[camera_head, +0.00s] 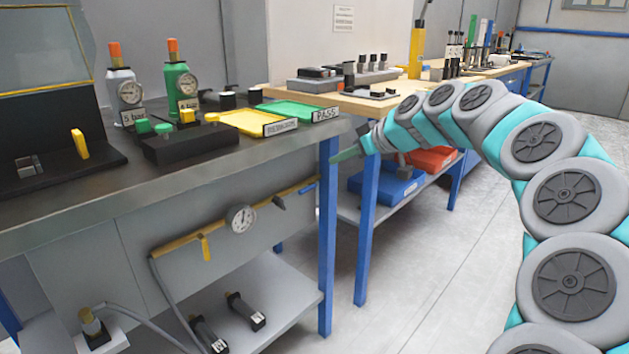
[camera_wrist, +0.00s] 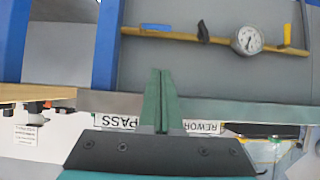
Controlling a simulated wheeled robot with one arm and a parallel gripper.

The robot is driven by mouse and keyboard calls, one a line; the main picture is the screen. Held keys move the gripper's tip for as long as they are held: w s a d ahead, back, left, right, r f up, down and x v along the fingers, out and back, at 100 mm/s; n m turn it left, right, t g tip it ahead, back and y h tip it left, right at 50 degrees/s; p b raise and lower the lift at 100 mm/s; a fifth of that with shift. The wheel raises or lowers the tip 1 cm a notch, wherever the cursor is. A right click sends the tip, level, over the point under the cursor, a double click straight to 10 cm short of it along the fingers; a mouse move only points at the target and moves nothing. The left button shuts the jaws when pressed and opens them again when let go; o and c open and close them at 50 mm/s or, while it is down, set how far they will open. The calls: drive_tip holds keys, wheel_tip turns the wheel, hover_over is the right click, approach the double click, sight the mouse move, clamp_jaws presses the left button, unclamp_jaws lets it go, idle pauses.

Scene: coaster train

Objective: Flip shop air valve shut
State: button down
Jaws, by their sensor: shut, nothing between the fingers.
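A yellow air pipe (camera_head: 228,222) runs under the near bench's front edge, with a round white gauge (camera_head: 241,218) on it. A yellow lever (camera_head: 205,247) hangs down across the pipe left of the gauge. A dark lever (camera_head: 279,203) and a blue lever (camera_head: 307,187) sit right of the gauge; the blue one lies along the pipe. I cannot tell which lever is the shop air valve. The wrist view, upside down, shows the blue lever (camera_wrist: 155,27), dark lever (camera_wrist: 203,28), gauge (camera_wrist: 247,40) and yellow lever (camera_wrist: 287,34). My gripper (camera_wrist: 161,72) is shut and empty, apart from the levers; it also shows in the head view (camera_head: 340,155).
The bench top (camera_head: 75,205) overhangs the pipe and carries bottles, trays and a black box. A blue leg (camera_head: 327,235) stands right of the pipe. A lower shelf (camera_head: 275,285) holds two black devices. A hose drops from the pipe's left end. Floor at right is clear.

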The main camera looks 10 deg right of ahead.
sight(311, 184)
drive_tip(key=shift+s+d+f+p+x, duration=0.2)
drive_tip(key=shift+f+p+x, duration=0.15)
drive_tip(key=shift+x, duration=1.8)
drive_tip(key=shift+s+d+f+p+x, duration=0.1)
drive_tip(key=shift+s+f+p+x, duration=0.25)
drive_tip(key=shift+x, duration=1.8)
drive_tip(key=shift+s+d+f+p+x, duration=0.15)
drive_tip(key=shift+f+x, duration=0.3)
drive_tip(key=shift+x, duration=1.7)
drive_tip(key=shift+a+f+b, duration=0.1)
drive_tip(key=shift+f+b, duration=0.05)
drive_tip(key=shift+b, duration=0.65)
